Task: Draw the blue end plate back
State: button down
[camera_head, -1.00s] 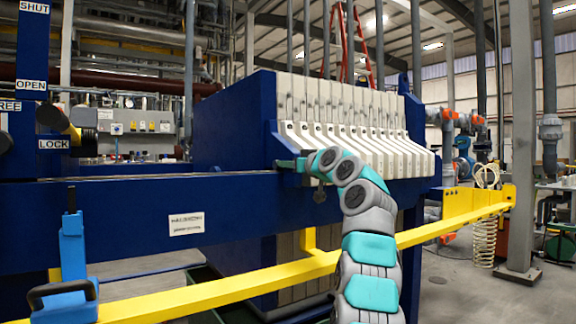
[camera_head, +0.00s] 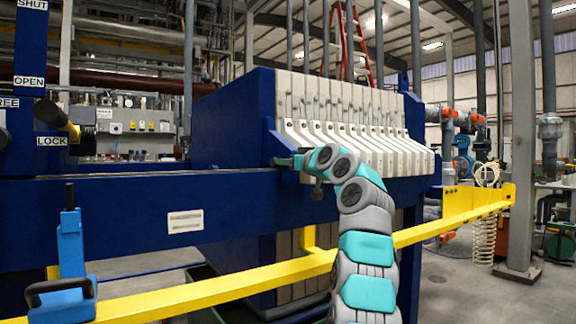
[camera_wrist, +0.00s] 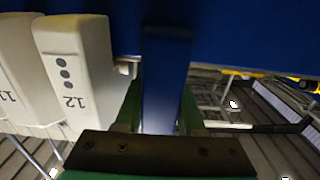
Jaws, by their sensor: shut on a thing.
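The blue end plate (camera_head: 233,118) stands upright at the left end of the row of white filter plates (camera_head: 345,125). In the head view it appears to be up against the first white plate, with no clear gap. My gripper (camera_head: 288,162) is at the plate's front side edge. In the wrist view my gripper (camera_wrist: 161,115) has its green fingers on either side of a blue upright bar (camera_wrist: 165,75), shut on it. This bar appears to be the end plate's handle. White plates marked 11 and 12 (camera_wrist: 75,75) are beside it.
A blue side rail (camera_head: 120,215) runs below the plates, with a yellow bar (camera_head: 200,294) in front. At left are a post with SHUT, OPEN and LOCK labels (camera_head: 52,141) and a blue handled part (camera_head: 70,255). Space above the rail left of the end plate looks clear.

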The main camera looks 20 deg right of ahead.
jog(key=s+a, duration=0.3)
jog(key=a, duration=1)
jog(key=s+a, duration=0.4)
jog(key=a, duration=0.8)
jog(key=s+a, duration=0.3)
jog(key=a, duration=1)
jog(key=shift+s+a+p, duration=0.25)
jog(key=shift+a+p, duration=0.1)
jog(key=shift+p, duration=0.05)
jog(key=c, duration=0.6)
grip_release()
jog(key=shift+s+a, duration=0.1)
jog(key=shift+a, duration=0.15)
jog(key=shift+o, duration=0.4)
jog(key=shift+d, duration=0.1)
